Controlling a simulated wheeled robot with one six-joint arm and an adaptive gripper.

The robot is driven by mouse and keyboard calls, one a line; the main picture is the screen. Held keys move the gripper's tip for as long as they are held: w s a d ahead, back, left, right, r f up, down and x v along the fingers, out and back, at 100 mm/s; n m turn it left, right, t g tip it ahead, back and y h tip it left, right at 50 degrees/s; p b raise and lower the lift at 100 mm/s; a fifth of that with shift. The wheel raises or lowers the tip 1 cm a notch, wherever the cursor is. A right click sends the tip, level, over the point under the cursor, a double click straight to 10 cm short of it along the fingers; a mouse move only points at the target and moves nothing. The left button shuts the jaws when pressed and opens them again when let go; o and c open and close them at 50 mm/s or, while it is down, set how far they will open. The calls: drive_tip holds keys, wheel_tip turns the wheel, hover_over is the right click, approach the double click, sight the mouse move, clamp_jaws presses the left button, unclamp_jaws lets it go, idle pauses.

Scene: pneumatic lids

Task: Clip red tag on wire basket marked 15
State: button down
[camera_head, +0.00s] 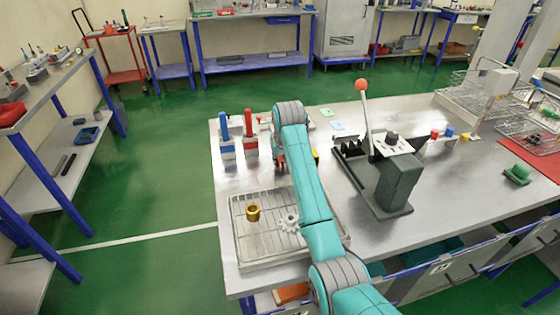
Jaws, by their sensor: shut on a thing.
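Wire baskets stand at the right end of the metal table; one (455,98) is farther back and another (519,97) is nearer the right edge. A white plate (501,80) shows at the baskets, but I cannot read any number, so I cannot tell which is marked 15. My teal arm reaches over the left part of the table.
The grey lever press (392,185) with a red-knobbed lever stands mid-table. A wire-rack tray (243,263) holds a brass cup (253,212) and a gear. Blue (224,127) and red (249,124) upright pieces stand behind it. A red mat (534,160) lies at right.

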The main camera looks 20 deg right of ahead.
sight(280, 157)
wheel_tip(280, 157, up, 10)
drive_tip(key=shift+f, duration=0.15)
